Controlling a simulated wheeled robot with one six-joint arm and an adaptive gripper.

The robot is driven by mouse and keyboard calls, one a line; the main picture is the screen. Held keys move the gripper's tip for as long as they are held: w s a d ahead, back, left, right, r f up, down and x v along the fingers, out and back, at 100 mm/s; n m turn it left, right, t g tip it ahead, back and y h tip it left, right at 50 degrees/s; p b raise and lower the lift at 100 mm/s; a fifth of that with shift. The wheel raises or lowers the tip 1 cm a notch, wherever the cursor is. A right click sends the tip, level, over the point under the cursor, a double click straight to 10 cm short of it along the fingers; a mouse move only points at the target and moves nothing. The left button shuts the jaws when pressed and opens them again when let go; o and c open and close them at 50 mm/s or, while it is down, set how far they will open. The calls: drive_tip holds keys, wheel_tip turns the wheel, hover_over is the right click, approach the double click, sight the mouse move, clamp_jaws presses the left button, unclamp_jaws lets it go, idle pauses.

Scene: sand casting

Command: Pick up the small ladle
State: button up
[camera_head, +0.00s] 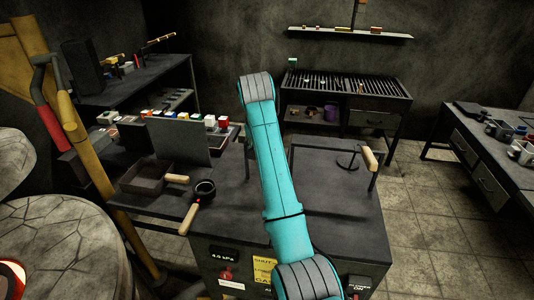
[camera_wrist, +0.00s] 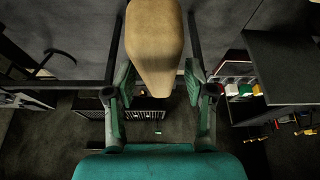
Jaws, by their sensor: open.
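A small dark ladle (camera_head: 204,188) with a pale wooden handle lies on the left part of the bench in the head view. In the wrist view, my gripper (camera_wrist: 158,82) is open, its green-padded fingers set wide. A tan wooden handle (camera_wrist: 155,40) shows large at the top, between the fingers in the picture, its tapered end toward them. I see no finger closed on it. What this handle belongs to is out of frame, so I cannot tell whether it is the ladle's. My arm hides the middle of the bench in the head view.
The bench (camera_head: 345,205) carries a box (camera_head: 148,178) with a handle, an upright dark panel (camera_head: 180,140) and a thin frame with another wooden handle (camera_head: 369,158) at right. Colored blocks (camera_head: 210,121) stand behind the panel. A grill table (camera_head: 345,85) stands farther back. The tiled floor at right is clear.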

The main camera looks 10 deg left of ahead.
clamp_jaws()
idle(0.3)
wheel_tip(320, 180, up, 10)
drive_tip(key=shift+r, duration=0.25)
idle(0.4)
